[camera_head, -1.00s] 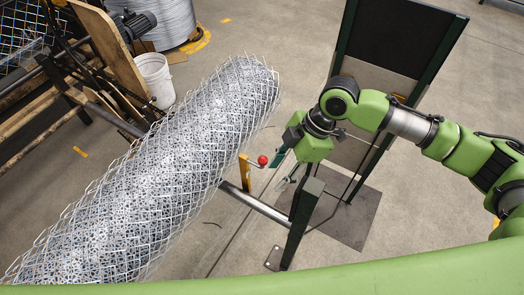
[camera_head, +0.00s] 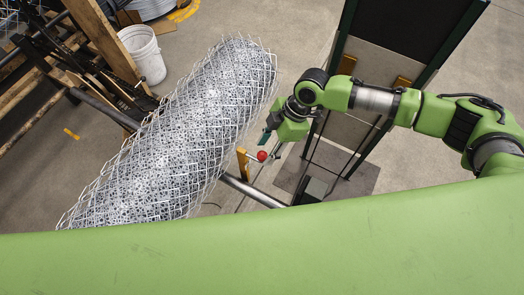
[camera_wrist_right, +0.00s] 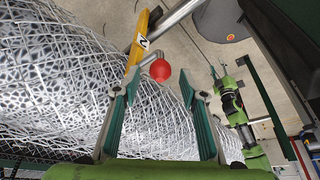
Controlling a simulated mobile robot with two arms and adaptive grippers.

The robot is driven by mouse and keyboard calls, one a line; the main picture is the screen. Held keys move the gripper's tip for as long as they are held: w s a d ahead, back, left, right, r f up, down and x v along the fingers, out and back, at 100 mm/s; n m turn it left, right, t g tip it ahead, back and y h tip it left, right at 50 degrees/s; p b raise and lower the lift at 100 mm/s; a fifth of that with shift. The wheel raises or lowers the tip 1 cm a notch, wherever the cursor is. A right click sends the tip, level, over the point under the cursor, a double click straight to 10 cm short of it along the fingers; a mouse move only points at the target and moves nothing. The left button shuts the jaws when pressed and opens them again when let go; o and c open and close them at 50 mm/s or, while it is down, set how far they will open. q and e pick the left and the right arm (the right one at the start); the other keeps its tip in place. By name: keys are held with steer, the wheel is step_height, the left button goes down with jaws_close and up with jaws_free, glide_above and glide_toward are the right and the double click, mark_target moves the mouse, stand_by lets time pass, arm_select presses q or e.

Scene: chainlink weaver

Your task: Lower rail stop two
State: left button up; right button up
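Rail stop two is a yellow bar (camera_head: 242,163) with a red ball knob (camera_head: 262,156), on the right side of the mesh roll. In the right wrist view the yellow bar (camera_wrist_right: 143,38) carries a "2" and stands raised at a slant, with the red ball (camera_wrist_right: 160,70) beside it. My right gripper (camera_head: 270,146) is close to the ball. Its teal fingers (camera_wrist_right: 158,86) are apart and empty, with the ball just beyond and between the tips. In the right wrist view, a small green arm (camera_wrist_right: 232,105) shows at the right; its gripper state is unclear.
The large wire mesh roll (camera_head: 180,130) lies close left of the stop. A metal rail (camera_head: 250,192) passes under it. A dark-framed panel (camera_head: 410,45) stands behind my right arm. A white bucket (camera_head: 143,55) and wooden frame are at upper left.

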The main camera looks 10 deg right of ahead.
mark_target(265, 152)
arm_select(q)
steer(key=w+r, duration=0.1)
steer(key=w, duration=0.4)
arm_select(e)
steer(key=x, duration=0.3)
steer(key=shift+a+f+p, duration=0.1)
steer(key=shift+f+p, duration=0.05)
steer(key=shift+p, duration=0.15)
steer(key=shift+f, duration=0.15)
steer(key=shift+a+f, duration=0.1)
steer(key=shift+c, duration=1.4)
jaws_close()
steer(key=shift+w+f+b, duration=0.1)
steer(key=shift+w+b, duration=0.1)
steer(key=shift+b, duration=0.2)
arm_select(q)
step_height(265, 152, down, 18)
steer(key=s+b, duration=0.2)
steer(key=b, duration=1.4)
steer(key=shift+s+r+b, duration=0.15)
steer(key=shift+r+b, duration=0.1)
steer(key=shift+b, duration=0.15)
arm_select(e)
steer(key=w+d+f+g+y, duration=0.1)
steer(key=w+d+f, duration=0.4)
steer(key=w+d, duration=0.4)
steer(key=w, duration=0.4)
steer(key=shift+d, duration=0.4)
arm_select(q)
steer(key=shift+d, duration=0.1)
